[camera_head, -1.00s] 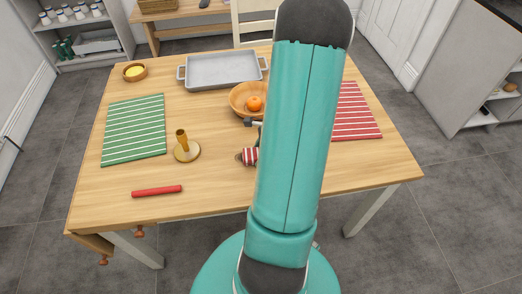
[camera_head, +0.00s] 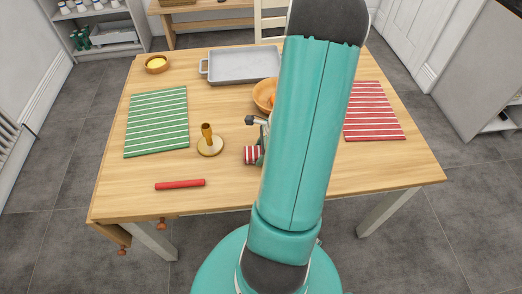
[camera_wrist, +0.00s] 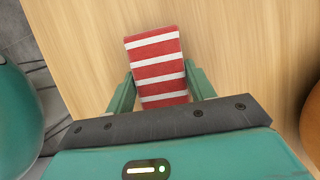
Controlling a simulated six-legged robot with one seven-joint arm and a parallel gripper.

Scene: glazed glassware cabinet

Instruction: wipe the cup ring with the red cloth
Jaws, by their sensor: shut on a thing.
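The red cloth (camera_wrist: 155,62), folded small with white stripes, is between the two fingers of my gripper (camera_wrist: 160,86), which is shut on it. In the head view the cloth (camera_head: 252,155) lies low at the table's middle, just right of the brass candle holder. It appears to be down on the wood, though I cannot tell how firmly it touches. My arm hides most of my gripper in the head view. I see no cup ring in either present view; the cloth, gripper or arm may cover it.
On the wooden table (camera_head: 225,188) stand the brass candle holder (camera_head: 209,146), a red stick (camera_head: 180,184), a green striped mat (camera_head: 157,122), a red striped mat (camera_head: 373,112), a grey tray (camera_head: 243,66) and a wooden bowl (camera_head: 263,95). The front middle is clear.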

